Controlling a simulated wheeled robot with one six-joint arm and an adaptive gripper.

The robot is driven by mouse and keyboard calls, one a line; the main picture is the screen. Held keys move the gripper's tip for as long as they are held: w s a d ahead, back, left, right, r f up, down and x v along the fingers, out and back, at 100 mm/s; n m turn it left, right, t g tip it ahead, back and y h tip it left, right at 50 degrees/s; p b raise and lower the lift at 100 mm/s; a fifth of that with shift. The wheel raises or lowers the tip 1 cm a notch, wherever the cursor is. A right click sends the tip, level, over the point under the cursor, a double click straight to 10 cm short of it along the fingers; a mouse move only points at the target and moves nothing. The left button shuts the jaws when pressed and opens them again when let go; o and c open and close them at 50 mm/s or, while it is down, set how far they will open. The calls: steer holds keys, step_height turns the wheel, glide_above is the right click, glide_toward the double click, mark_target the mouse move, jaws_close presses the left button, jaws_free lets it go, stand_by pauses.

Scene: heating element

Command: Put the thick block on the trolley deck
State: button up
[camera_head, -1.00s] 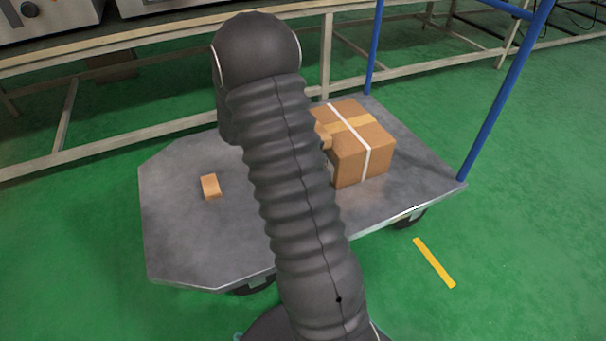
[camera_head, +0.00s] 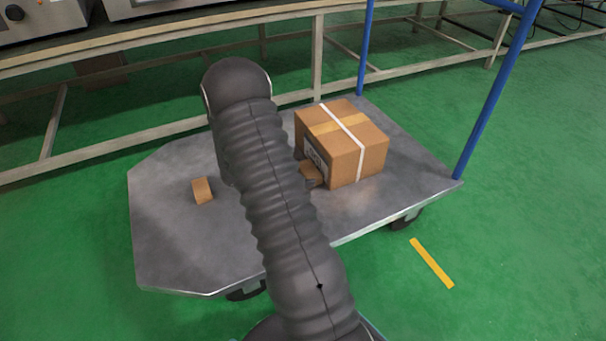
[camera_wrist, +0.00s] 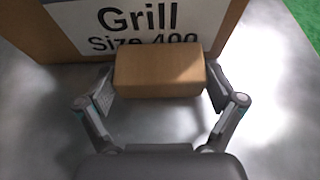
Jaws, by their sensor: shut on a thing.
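My gripper (camera_wrist: 158,95) is shut on a brown block (camera_wrist: 159,73), with one finger at each end. The block is low over the grey trolley deck (camera_head: 180,255), in front of the printed side of a carton. I cannot tell whether it touches the deck or the carton. In the head view the held block (camera_head: 312,174) shows just right of my arm, which hides part of it and most of the gripper. A smaller-looking brown block (camera_head: 202,190) lies on the deck left of my arm.
A strapped cardboard carton (camera_head: 358,152) stands on the deck's right part; its printed side (camera_wrist: 140,20) fills the top of the wrist view. Blue trolley posts (camera_head: 492,92) rise at the right. A workbench (camera_head: 150,55) runs behind. The deck's left front is clear.

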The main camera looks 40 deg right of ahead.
steer(key=shift+f, duration=0.35)
steer(key=o, duration=0.8)
steer(key=shift+r, duration=0.1)
steer(key=shift+o, duration=0.2)
steer(key=shift+w+a+r, duration=0.1)
steer(key=shift+a+r, duration=0.05)
steer(key=shift+r, duration=0.15)
steer(key=p+v, duration=0.1)
steer(key=v, duration=1)
steer(key=shift+a+p, duration=0.25)
steer(key=shift+p, duration=0.1)
steer(key=s+a+r+m+t+y, duration=0.8)
steer(key=s+a+r+m+y, duration=0.5)
steer(key=s+a+r, duration=0.7)
steer(key=s+r+m, duration=0.2)
steer(key=s+r, duration=0.2)
steer(key=shift+a+t, duration=0.35)
steer(key=shift+t, duration=0.05)
